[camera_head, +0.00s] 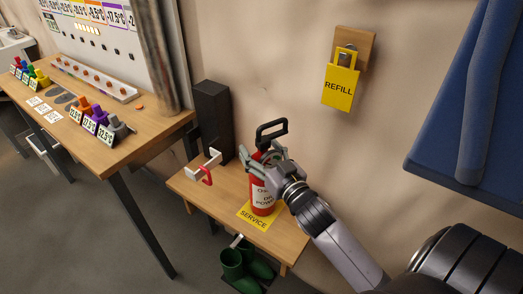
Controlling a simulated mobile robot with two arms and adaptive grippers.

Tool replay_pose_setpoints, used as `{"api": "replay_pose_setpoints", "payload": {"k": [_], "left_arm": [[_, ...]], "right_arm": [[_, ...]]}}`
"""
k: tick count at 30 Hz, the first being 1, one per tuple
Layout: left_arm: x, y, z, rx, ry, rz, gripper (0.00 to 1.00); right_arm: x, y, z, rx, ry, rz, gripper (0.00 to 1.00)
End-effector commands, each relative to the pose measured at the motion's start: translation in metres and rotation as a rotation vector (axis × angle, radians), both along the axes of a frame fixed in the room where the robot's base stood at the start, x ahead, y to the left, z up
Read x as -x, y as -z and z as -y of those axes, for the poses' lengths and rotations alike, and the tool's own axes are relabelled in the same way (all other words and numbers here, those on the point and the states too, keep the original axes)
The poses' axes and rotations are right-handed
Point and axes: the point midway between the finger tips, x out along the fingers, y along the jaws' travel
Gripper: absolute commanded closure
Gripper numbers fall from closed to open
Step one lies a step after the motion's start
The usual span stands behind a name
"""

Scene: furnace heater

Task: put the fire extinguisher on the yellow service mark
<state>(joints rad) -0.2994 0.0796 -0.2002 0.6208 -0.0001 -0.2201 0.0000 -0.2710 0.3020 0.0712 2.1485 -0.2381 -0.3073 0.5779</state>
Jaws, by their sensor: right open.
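The red fire extinguisher (262,196) stands upright on a low wooden bench, its black handle at the top. Its base is at the yellow service mark (252,219), whose front part with the word SERVICE shows in front of it. The rest of the mark is hidden, so I cannot tell how much of the base lies on it. My right gripper (268,158) is open and close at the extinguisher's upper body, partly covering it. I cannot tell if the fingers touch it. My left gripper is not in view.
The bench (220,205) also bears a black box (212,120) and a white bracket with a red hook (206,169). Green boots (240,268) stand below. A yellow REFILL tag (340,88) hangs on the wall. A worktable (95,150) is at left, a blue panel (470,110) at right.

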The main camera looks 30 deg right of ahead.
Motion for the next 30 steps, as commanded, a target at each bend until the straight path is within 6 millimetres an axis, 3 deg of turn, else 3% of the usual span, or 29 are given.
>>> {"api": "replay_pose_setpoints", "payload": {"k": [11, 24, 30], "left_arm": [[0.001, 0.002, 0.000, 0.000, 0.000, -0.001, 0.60], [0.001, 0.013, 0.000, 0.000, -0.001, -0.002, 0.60], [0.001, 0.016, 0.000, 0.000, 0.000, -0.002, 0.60]], "right_arm": [[0.009, 0.002, 0.000, -0.001, 0.000, -0.001, 0.34], [0.087, 0.006, -0.004, -0.001, 0.002, -0.004, 0.34], [0.110, 0.005, -0.005, 0.000, 0.001, -0.001, 0.34]]}}
